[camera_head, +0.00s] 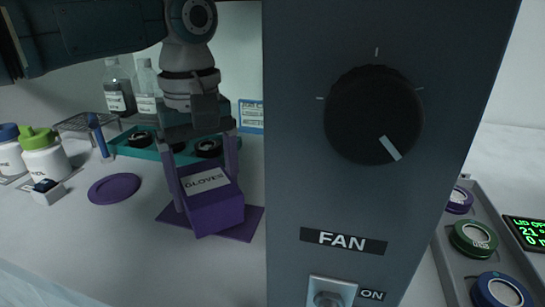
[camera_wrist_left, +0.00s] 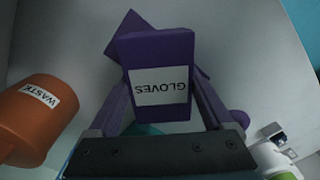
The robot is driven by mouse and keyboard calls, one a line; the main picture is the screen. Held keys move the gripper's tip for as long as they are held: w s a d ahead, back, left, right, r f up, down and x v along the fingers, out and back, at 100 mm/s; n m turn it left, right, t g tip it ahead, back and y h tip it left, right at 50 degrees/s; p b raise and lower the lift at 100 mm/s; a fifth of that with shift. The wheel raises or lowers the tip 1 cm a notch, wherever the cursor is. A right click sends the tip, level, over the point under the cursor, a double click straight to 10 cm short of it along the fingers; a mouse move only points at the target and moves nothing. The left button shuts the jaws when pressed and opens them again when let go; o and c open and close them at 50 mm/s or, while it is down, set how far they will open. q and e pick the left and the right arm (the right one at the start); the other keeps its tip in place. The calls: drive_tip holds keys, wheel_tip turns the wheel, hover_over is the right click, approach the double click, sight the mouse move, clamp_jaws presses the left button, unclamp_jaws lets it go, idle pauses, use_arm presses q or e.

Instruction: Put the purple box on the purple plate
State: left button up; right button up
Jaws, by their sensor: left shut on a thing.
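The purple box (camera_head: 212,205) has a white GLOVES label and is between the fingers of my left gripper (camera_head: 206,190), which is shut on it. The box is tilted in the head view, over a flat purple mat (camera_head: 247,224); I cannot tell whether they touch. In the left wrist view the box (camera_wrist_left: 160,50) is between both fingers, with a corner of the mat (camera_wrist_left: 130,21) showing behind it. The round purple plate (camera_head: 114,188) lies empty on the table, left of the box. My right gripper is not in view.
A large dark FAN panel (camera_head: 345,200) blocks the view right of the box. Behind the gripper is a teal tray (camera_head: 130,150) with dark round items. An orange WASTE bin (camera_wrist_left: 30,120) shows in the wrist view.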

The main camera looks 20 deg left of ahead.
use_arm(q)
drive_tip(key=shift+f, duration=0.55)
drive_tip(key=o, duration=1.2)
drive_tip(key=shift+r, duration=0.1)
